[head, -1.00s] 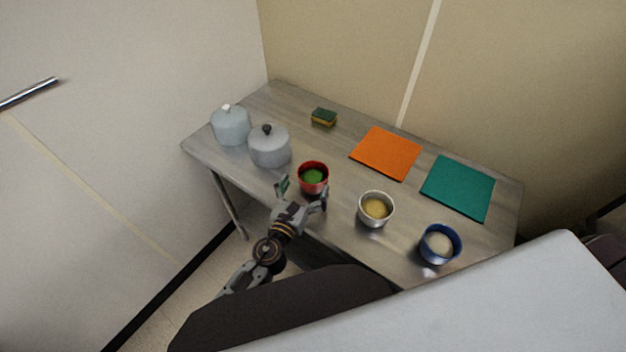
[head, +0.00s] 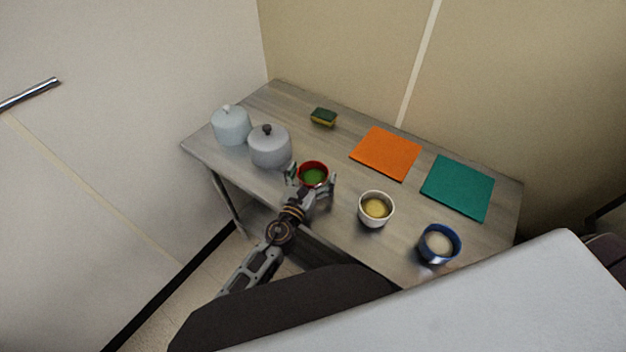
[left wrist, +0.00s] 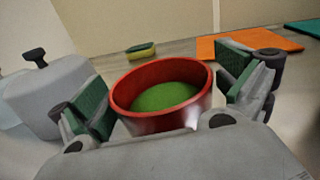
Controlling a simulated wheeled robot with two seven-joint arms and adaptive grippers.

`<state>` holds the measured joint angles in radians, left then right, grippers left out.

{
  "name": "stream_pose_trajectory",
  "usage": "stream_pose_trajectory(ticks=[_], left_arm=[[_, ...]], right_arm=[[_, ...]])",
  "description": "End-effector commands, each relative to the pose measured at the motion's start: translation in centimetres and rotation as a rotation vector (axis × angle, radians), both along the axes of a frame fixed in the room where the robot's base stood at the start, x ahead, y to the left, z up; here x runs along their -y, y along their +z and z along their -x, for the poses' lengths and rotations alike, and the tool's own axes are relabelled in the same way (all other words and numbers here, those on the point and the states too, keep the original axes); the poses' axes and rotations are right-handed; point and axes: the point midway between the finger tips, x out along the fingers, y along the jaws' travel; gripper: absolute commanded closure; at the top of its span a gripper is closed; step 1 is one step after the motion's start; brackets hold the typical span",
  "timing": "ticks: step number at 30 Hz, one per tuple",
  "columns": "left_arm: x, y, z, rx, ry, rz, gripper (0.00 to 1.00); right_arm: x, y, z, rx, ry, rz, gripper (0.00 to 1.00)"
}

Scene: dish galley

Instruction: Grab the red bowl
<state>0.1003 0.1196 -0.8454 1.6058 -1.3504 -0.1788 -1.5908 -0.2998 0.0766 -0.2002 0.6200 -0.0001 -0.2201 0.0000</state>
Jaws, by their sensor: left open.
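The red bowl (head: 313,166) stands upright on the metal table with something green inside. It also shows in the left wrist view (left wrist: 163,122), between the two fingers. My left gripper (head: 312,180) is open, with one finger on each side of the bowl. The near lower part of the bowl is hidden by the gripper's body. My right gripper is not in view.
A grey lidded pot (head: 269,148) stands close left of the bowl, with a pale blue pot (head: 230,126) beyond. A white bowl (head: 375,222) and a blue bowl (head: 439,255) stand to the right. A sponge (head: 323,118), orange mat (head: 386,153) and teal mat (head: 458,187) lie behind.

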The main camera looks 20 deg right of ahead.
Motion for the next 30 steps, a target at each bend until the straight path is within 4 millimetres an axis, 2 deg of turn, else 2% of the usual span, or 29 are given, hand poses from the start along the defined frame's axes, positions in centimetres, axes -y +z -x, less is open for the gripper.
stream_pose_trajectory(ticks=[9, 22, 30], left_arm=[[-0.03, -0.02, 0.03, 0.0, 0.0, 0.0, 0.0], [-0.04, -0.03, 0.03, 0.0, 0.0, 0.0, 0.54], [-0.01, 0.14, 0.0, 0.002, 0.0, 0.001, 0.55]], right_arm=[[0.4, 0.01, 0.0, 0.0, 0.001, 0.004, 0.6], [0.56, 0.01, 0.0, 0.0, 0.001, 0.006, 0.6], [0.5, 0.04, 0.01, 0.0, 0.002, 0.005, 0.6]])
